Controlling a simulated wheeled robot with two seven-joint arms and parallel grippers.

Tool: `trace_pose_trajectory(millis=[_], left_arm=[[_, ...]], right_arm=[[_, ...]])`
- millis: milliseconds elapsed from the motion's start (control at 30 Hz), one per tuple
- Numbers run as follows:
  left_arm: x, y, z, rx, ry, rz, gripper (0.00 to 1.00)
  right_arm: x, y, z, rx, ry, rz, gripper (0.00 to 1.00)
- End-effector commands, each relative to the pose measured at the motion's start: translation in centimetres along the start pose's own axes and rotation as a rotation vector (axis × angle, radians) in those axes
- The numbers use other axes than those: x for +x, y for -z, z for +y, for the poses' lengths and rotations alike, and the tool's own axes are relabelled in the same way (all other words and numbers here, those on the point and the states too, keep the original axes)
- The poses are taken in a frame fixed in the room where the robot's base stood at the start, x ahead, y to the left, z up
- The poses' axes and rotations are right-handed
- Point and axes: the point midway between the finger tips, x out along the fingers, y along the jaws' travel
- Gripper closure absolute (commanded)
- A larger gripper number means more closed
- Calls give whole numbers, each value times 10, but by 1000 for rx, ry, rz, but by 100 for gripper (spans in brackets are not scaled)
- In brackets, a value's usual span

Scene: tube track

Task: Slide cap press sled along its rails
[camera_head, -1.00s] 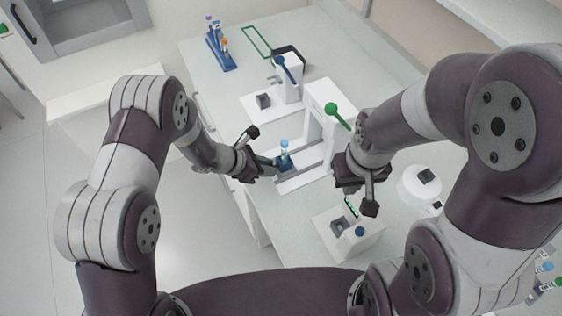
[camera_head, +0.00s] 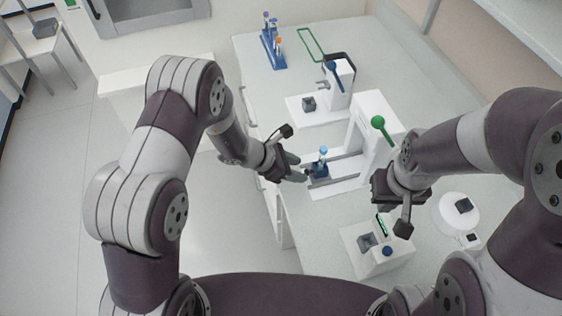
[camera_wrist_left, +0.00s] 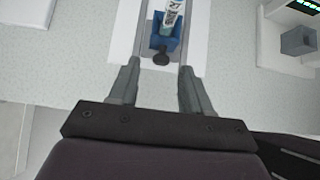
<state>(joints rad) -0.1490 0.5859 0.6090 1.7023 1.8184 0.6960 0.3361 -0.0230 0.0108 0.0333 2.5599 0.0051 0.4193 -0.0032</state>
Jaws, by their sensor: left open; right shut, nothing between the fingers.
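The cap press sled (camera_head: 319,170) is a small blue block with a dark front knob, between the rails (camera_head: 338,168) of the white press. An upright tube with a light blue cap (camera_head: 322,154) stands in it. The left wrist view also shows the sled (camera_wrist_left: 159,44). My left gripper (camera_head: 304,174) is at the near-left end of the rails. Its fingers (camera_wrist_left: 159,68) are open, just short of the knob, which lines up between them, apart from it. My right gripper (camera_head: 379,190) is shut and empty, right of the rails by the press tower (camera_head: 366,135).
The press has a green-knobbed lever (camera_head: 378,122). A second press with a blue lever (camera_head: 337,78) stands behind. A blue tube rack (camera_head: 273,50) is at the back left. A white box with a blue button (camera_head: 387,251) and a round white device (camera_head: 456,211) stand front right.

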Motion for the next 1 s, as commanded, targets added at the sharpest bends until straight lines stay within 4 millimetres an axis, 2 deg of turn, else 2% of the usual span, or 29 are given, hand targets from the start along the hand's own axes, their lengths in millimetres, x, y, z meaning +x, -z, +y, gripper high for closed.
trace_pose_trajectory(millis=[200,400,600,1000], left_arm=[[-59,2,1,-1,-8,-2,52],[-97,2,1,-2,-6,-4,52],[-109,2,0,-2,-4,-2,52],[-109,2,0,-2,-3,-2,52]], right_arm=[[9,-1,0,0,0,0,100],[10,-1,0,0,0,0,100],[11,-1,0,0,0,0,100],[10,-1,0,0,0,0,100]])
